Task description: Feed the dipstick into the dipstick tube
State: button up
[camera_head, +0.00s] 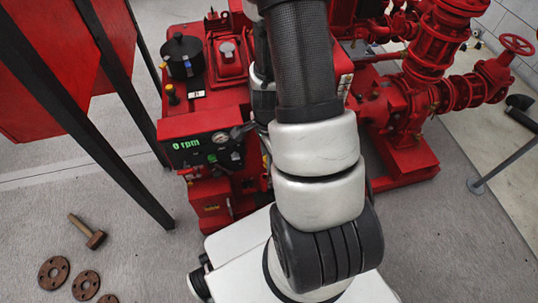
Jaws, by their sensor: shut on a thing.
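My arm runs up the middle of the view and covers much of the red engine (228,65). Part of my dark gripper (243,130) shows left of the arm, close to the right end of the control panel. It is shut, but its fingertips and the thing between them are mostly hidden. I cannot make out the dipstick or the dipstick tube. A small yellow-topped fitting (172,94) stands at the engine's left side, apart from my gripper.
The control panel (205,148) reads 0 rpm. A black round canister (183,56) stands behind it. Red pump pipework (420,80) with a handwheel (516,44) fills the right. Black posts (120,130) stand at left.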

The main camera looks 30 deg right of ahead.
dwell(0.3)
jog(key=w+d+f+b, duration=0.1)
jog(key=w+f+b, duration=0.1)
jog(key=w+f, duration=0.1)
jog(key=shift+w+d+f, duration=0.15)
jog(key=shift+w+f, duration=0.25)
jog(key=shift+w, duration=0.5)
jog(key=shift+f+b, duration=0.15)
jog(key=shift+b, duration=0.2)
notch_tip(320, 180, down, 12)
jog(key=b, duration=0.4)
jog(key=o, duration=0.9)
jog(key=shift+c, duration=0.2)
dwell(2.0)
